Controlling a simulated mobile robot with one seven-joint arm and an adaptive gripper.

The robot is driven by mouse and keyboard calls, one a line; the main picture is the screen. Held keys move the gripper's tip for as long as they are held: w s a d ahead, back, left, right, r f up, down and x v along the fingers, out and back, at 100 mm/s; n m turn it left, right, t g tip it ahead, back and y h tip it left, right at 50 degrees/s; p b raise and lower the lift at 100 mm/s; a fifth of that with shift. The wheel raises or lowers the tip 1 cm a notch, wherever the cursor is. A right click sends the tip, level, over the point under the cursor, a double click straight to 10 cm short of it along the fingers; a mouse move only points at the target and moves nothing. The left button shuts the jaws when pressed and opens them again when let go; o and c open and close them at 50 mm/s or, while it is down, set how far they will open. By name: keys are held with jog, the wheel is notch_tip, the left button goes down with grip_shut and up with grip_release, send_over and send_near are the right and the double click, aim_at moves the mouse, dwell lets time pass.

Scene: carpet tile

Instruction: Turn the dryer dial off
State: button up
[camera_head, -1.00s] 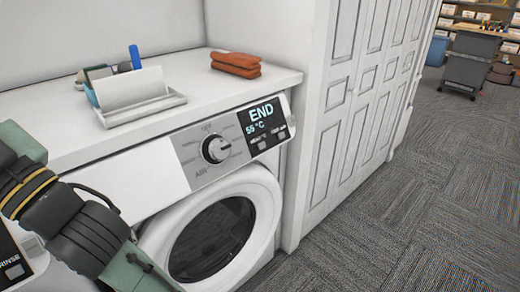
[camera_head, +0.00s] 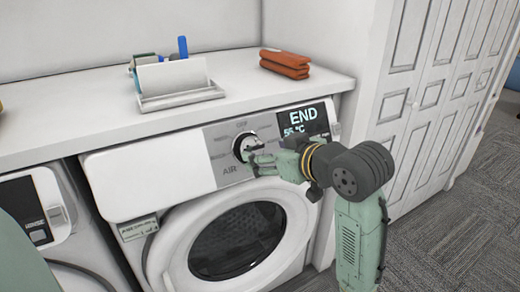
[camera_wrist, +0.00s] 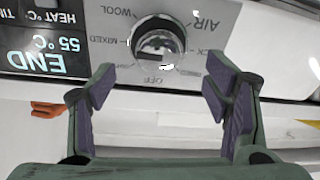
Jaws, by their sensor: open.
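The dryer dial (camera_head: 245,147) is a round silver knob with a dark rim on the grey control panel of the white dryer (camera_head: 140,180). In the wrist view the dial (camera_wrist: 158,42) shows upside down, with OFF, MIXED, WOOL and AIR printed around it. My gripper (camera_head: 260,157) is in front of the panel at the dial's lower right. In the wrist view my gripper (camera_wrist: 163,98) is open, its purple-padded fingers to either side with nothing between them. The dial lies just beyond the fingertips. I cannot tell whether a finger touches it.
The display (camera_head: 304,123) reads END and 55 °C, right of the dial. A white tray (camera_head: 180,97) with cards and a blue pen, and folded orange cloths (camera_head: 285,63), rest on the counter (camera_head: 70,115). A second machine (camera_head: 35,215) stands left; white cabinet doors (camera_head: 420,90) stand right.

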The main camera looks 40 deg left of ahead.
aim_at(255, 150)
jog(key=x, duration=0.6)
jog(key=shift+w+a+f+p, duration=0.1)
jog(key=shift+w+a+p, duration=0.05)
jog(key=shift+a+p, duration=0.15)
jog(key=c, duration=1.1)
jog(key=shift+c, duration=0.2)
